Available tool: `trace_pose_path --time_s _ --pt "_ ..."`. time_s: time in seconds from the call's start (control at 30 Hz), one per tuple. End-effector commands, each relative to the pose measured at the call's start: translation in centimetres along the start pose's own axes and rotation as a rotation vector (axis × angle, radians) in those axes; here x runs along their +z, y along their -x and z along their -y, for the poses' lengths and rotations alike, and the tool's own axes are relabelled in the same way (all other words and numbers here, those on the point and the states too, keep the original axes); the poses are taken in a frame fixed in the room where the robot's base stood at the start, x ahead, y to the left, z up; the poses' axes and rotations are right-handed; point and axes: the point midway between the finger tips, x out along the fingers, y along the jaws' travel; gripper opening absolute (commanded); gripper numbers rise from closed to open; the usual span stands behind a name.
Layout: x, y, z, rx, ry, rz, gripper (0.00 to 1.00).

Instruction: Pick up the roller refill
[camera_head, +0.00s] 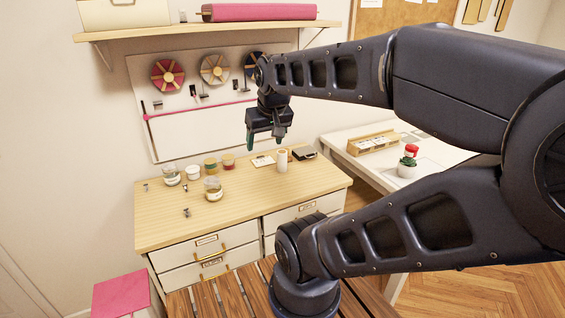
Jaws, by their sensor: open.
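A pale upright cylinder with a tan top (282,161), which looks like the roller refill, stands on the wooden dresser top (245,210) toward its back right. My gripper (265,142) hangs above the back of the dresser, fingers pointing down. Its two fingers are apart with nothing between them. In the picture it is above and slightly left of the cylinder, and they look apart. How far the gripper is from it in depth is hard to tell.
Several small jars stand on the left of the dresser, including a glass jar (213,190). A dark small box (304,153) and a white card (262,161) lie near the cylinder. A shelf (210,30) hangs above.

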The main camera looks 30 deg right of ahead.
Motion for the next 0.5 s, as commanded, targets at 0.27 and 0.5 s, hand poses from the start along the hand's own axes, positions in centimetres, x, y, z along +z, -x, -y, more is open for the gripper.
trace_pose_path --time_s 0.27,0.5 --pt "-0.1 -0.1 -0.1 0.003 -0.003 0.001 0.69" --pt "-3.3 -1.7 -1.4 0.066 -0.070 0.011 0.69"
